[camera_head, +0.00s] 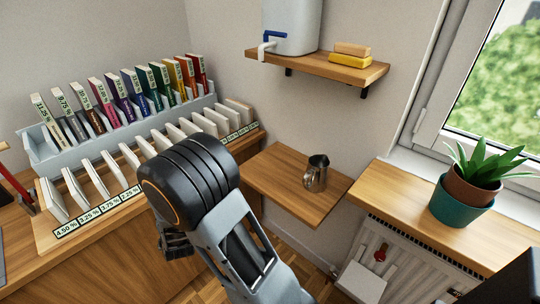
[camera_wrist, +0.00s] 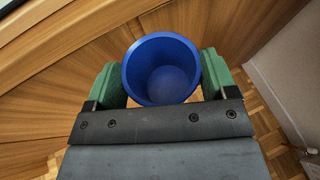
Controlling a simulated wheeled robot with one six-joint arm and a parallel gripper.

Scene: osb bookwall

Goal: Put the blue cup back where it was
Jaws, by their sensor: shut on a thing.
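The blue cup (camera_wrist: 161,70) shows in the wrist view, its open rim towards the camera and its inside empty. My gripper (camera_wrist: 162,82) is shut on it, with one green finger pad against each side. Behind the cup are the wooden front of a cabinet and, lower down, the parquet floor, so it appears held in the air. In the head view my gripper (camera_head: 176,243) is mostly hidden behind my own arm, in front of the wooden cabinet. The cup does not show in the head view.
A wooden wall shelf (camera_head: 270,180) carries a metal pitcher (camera_head: 316,174); its left part is bare. A higher shelf (camera_head: 345,73) holds a water container (camera_head: 291,25). A wooden counter (camera_head: 50,235) bears book racks at left. A potted plant (camera_head: 468,188) stands on the sill.

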